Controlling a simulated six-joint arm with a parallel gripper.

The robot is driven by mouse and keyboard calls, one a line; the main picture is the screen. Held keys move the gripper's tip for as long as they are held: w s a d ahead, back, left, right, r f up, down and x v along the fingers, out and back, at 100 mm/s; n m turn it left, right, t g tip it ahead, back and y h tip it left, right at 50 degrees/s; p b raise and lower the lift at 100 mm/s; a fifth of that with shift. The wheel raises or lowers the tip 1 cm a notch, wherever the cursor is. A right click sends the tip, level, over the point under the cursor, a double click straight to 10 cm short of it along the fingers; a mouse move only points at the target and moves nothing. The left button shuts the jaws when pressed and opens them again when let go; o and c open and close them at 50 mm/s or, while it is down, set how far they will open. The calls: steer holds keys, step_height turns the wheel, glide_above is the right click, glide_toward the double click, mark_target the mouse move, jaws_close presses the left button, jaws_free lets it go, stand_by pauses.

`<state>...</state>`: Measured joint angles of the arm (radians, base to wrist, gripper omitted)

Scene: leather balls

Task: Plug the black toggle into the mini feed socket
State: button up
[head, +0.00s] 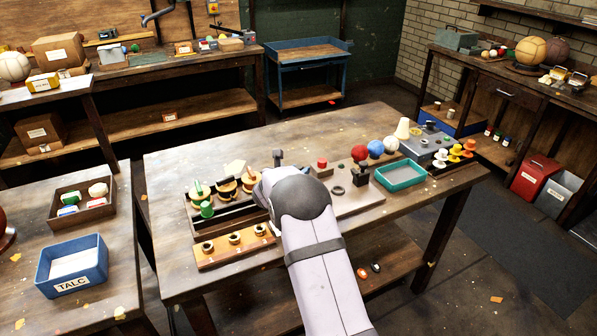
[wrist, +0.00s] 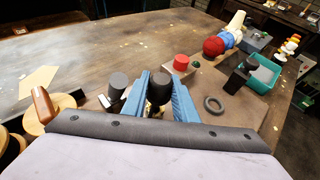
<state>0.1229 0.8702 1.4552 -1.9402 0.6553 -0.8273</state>
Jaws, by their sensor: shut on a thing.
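My gripper (wrist: 160,98) has its two blue fingers shut on a dark, round-topped piece, the black toggle (wrist: 160,86), in the wrist view. The toggle's lower end is hidden by the fingers and wrist. In the head view my arm covers the fingers and the toggle. A black cylinder (wrist: 118,82) stands just left of the fingers. A red button on a pale block (wrist: 181,64) is beyond them to the right. I cannot pick out the mini feed socket for certain.
A black ring (head: 338,190) lies on a flat board (head: 360,200) right of my arm. Beyond are a black block (wrist: 240,75), coloured balls (head: 376,148) and a teal tray (head: 400,174). A wooden rack with cups (head: 234,240) is at left. The table's back is clear.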

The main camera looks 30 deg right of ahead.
steer(key=shift+f+b, duration=1.55)
steer(key=shift+b, duration=0.45)
stand_by(1.6)
steer(key=o, duration=1.1)
steer(key=shift+c, duration=0.2)
steer(key=shift+a, duration=0.1)
steer(key=shift+b+v, duration=0.95)
steer(key=shift+v, duration=2.75)
